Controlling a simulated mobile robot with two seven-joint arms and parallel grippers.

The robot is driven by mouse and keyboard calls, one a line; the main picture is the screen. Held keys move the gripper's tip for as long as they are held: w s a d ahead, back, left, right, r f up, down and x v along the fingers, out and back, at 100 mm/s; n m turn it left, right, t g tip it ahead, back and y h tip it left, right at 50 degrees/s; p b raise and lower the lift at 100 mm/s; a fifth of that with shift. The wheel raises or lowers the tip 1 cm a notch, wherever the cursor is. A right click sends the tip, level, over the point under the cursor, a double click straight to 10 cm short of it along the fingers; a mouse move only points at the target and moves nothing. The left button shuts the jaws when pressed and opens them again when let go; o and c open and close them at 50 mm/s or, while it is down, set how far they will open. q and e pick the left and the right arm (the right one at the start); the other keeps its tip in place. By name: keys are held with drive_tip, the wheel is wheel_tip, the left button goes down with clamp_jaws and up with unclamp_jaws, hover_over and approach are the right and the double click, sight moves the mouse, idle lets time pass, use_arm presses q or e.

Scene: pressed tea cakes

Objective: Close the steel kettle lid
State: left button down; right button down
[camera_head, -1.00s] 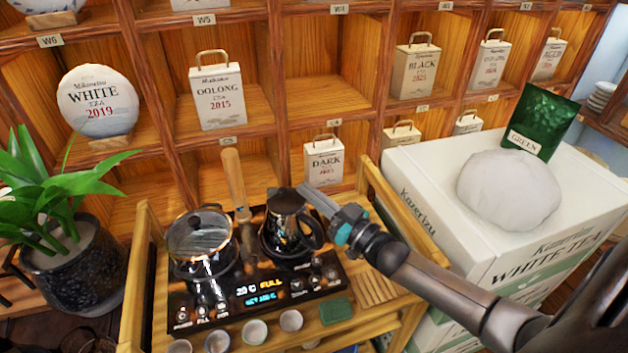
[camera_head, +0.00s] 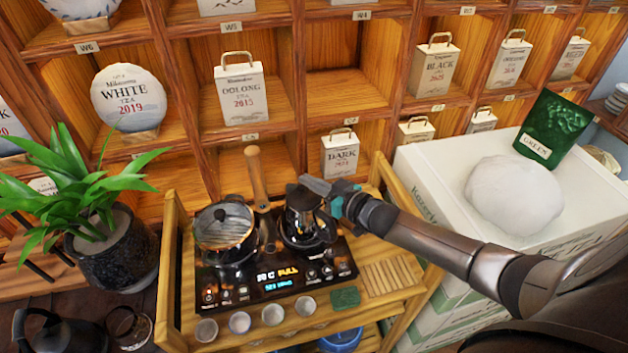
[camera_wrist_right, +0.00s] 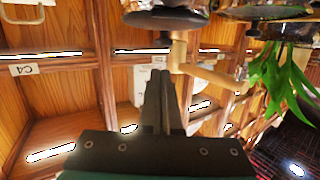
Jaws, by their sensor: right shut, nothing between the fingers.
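The dark, shiny steel kettle (camera_head: 305,228) stands on the right side of the black hob (camera_head: 345,262). My right gripper (camera_head: 306,181) is shut and empty, its fingertips at the kettle's top, partly in front of it. I cannot tell whether they touch it, and the lid's position is unclear there. In the right wrist view my closed fingers (camera_wrist_right: 160,74) point at the shelf wall, with a dark round part at the top edge, likely the kettle (camera_wrist_right: 165,18). My left gripper is not in view.
A glass-lidded pot (camera_head: 225,228) stands left of the kettle, with an upright wooden handle (camera_head: 257,178) behind. Several small cups (camera_head: 240,322) and a green block (camera_head: 345,297) lie in front. A white box (camera_head: 430,200) stands right; tea shelves are behind.

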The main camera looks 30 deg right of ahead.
sight(306, 194)
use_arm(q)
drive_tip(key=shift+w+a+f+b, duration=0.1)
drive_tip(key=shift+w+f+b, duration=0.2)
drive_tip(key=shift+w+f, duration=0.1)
use_arm(e)
drive_tip(key=shift+w+a+f, duration=0.2)
drive_tip(key=shift+w+f, duration=0.25)
drive_tip(key=shift+w, duration=0.25)
drive_tip(key=shift+w, duration=0.1)
